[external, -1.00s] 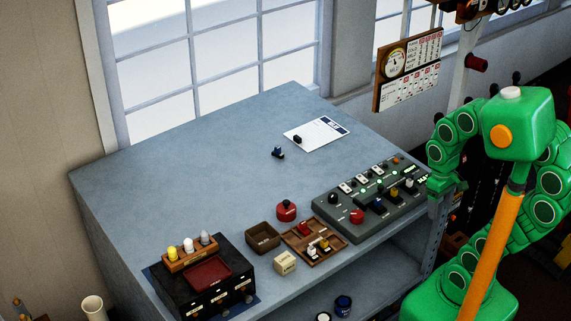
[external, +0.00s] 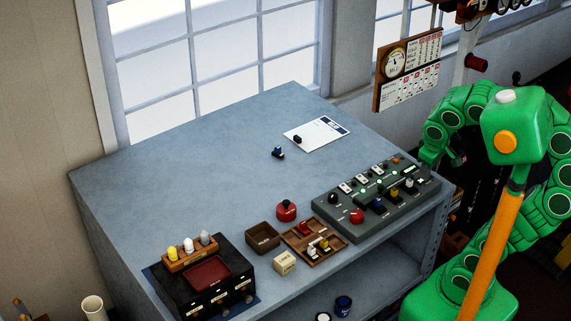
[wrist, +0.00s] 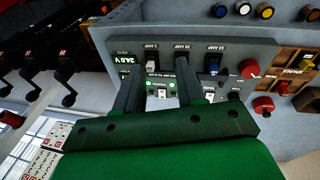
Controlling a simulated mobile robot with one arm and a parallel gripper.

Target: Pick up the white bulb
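The white bulb (external: 188,245) stands upright in a small wooden rack (external: 178,266) on top of a black box, at the left front of the bench in the external view. It sits between a yellow bulb (external: 172,253) and a grey bulb (external: 205,239). My gripper (wrist: 158,68) is open in the wrist view, its two dark fingers spread with nothing held between them. It is by the control panel, far to the right of the bulb. The white bulb is not in the wrist view.
The control panel (external: 350,222) with switches and knobs covers the bench's right front. A red knob device (external: 286,210), brown bin (external: 262,237), divided wooden tray (external: 330,258) and cream block (external: 285,262) lie between panel and black box (external: 183,300). The bench's back left is clear.

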